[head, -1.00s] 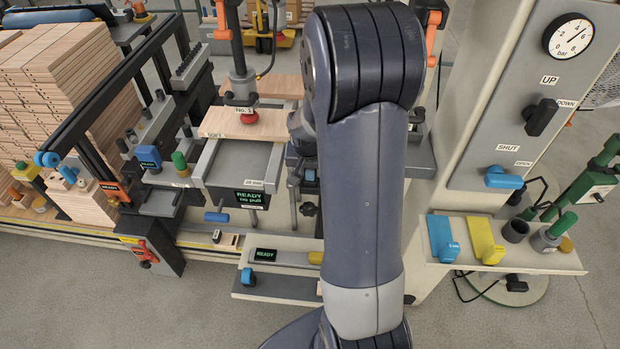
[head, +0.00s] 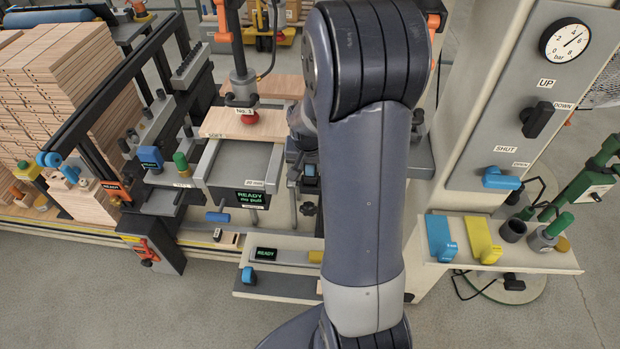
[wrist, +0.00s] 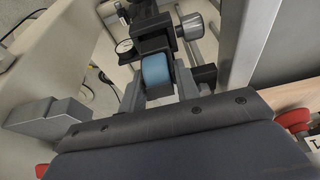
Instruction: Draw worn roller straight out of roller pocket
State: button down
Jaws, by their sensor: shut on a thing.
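In the wrist view a blue, rounded piece (wrist: 155,72), which looks to be the worn roller, sits low among dark fixture parts. My gripper (wrist: 158,92) is at it, with its grey fingers on either side, shut on it. The roller pocket is not clearly seen; dark metal around the blue piece hides its edges. I cannot tell how far the roller is in the pocket. In the head view my arm covers the gripper and most of this spot.
A dark bracket with a round metal knob (wrist: 186,27) and a small dial (wrist: 125,47) stand close beyond the roller. A shelf (head: 480,255) with blue and yellow pieces is at right.

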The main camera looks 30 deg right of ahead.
jog(key=shift+r+p, duration=1.55)
jog(key=shift+r, duration=1.1)
